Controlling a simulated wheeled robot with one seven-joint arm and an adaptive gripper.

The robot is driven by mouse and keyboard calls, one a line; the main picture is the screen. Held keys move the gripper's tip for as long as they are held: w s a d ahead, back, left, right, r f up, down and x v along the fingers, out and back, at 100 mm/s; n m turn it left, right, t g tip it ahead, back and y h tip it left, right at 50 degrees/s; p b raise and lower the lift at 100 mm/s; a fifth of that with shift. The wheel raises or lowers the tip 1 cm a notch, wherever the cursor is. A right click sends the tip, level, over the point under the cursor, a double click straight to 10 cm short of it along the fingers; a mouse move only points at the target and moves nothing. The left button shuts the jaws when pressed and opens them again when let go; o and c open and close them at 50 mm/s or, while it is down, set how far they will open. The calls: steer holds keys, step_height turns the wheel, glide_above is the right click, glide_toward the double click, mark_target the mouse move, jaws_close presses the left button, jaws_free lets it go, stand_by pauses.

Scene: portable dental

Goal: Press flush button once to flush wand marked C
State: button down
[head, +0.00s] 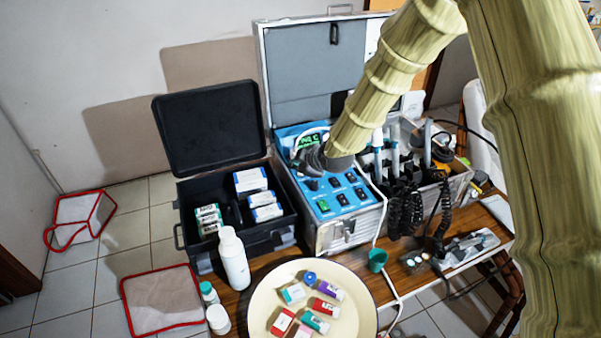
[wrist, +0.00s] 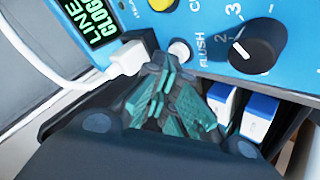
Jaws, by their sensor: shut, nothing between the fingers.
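The blue control panel (head: 325,191) is set in an open metal case, and it fills the top of the wrist view (wrist: 215,15). A white round button (wrist: 180,50) beside the word FLUSH shows in the wrist view. My gripper (wrist: 168,70) is shut and empty, its tips right at the button's lower left edge; I cannot tell whether they touch it. In the head view my gripper (head: 322,160) hangs over the panel's upper part and hides the button. A green display (wrist: 88,20) reads "LINE" and "CLOG", partly cut off. Several wands (head: 393,152) stand right of the panel.
A white plug (wrist: 128,60) with a cable sits just left of the button. A black dial (wrist: 258,45) is to its right and a yellow button (wrist: 160,4) above. A black box (head: 240,235) and a round tray (head: 262,318) stand nearby.

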steer(key=shift+f, duration=0.2)
steer(key=shift+r, duration=0.1)
stand_by(0.4)
steer(key=shift+r+p, duration=0.4)
steer(key=shift+r, duration=0.4)
steer(key=shift+r, duration=0.1)
steer(key=shift+s+r+p, duration=0.2)
steer(key=shift+r+p, duration=1.15)
steer(key=shift+r, duration=1.05)
